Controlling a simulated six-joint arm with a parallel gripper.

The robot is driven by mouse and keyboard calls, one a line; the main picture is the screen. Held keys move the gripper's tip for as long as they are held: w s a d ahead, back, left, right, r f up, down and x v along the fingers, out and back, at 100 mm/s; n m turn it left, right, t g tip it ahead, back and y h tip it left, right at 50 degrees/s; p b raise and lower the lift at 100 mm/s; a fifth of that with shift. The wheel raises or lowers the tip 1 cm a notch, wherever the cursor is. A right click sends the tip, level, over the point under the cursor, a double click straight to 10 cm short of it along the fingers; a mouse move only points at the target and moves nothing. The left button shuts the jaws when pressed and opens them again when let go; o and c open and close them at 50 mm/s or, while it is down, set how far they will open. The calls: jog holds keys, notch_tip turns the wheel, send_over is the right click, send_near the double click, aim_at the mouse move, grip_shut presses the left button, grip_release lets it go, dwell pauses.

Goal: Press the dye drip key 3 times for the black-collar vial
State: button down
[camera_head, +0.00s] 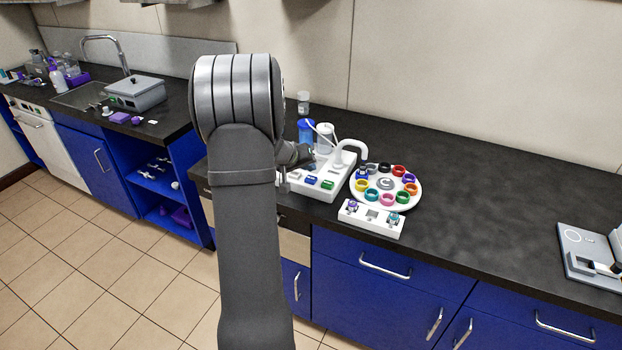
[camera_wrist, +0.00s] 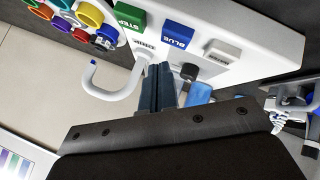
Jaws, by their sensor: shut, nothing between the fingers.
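My gripper (camera_wrist: 163,68) is shut and empty. In the wrist view its fingertips are over the white key marked DRIP (camera_wrist: 143,47) on the white dye panel (camera_wrist: 250,38); I cannot tell whether they touch it. In the head view my arm partly hides the gripper beside the panel (camera_head: 325,192). A round white carousel (camera_head: 416,200) right of the panel holds several coloured collars. A black collar (camera_head: 384,168) sits at its far side.
A green STEP key (camera_wrist: 131,16), a BLUE key (camera_wrist: 178,35) and a grey-white key (camera_wrist: 222,52) share the panel. A blue bottle (camera_head: 306,132) stands behind it. A white rack (camera_head: 372,218) with small vials stands in front of the carousel.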

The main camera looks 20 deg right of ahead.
aim_at(308, 180)
jog(key=shift+r, duration=1.9)
dwell(1.0)
notch_tip(308, 180, up, 4)
jog(key=shift+f, duration=0.1)
jog(key=shift+f, duration=4.4)
jog(key=shift+f, duration=0.15)
jog(key=shift+f, duration=0.3)
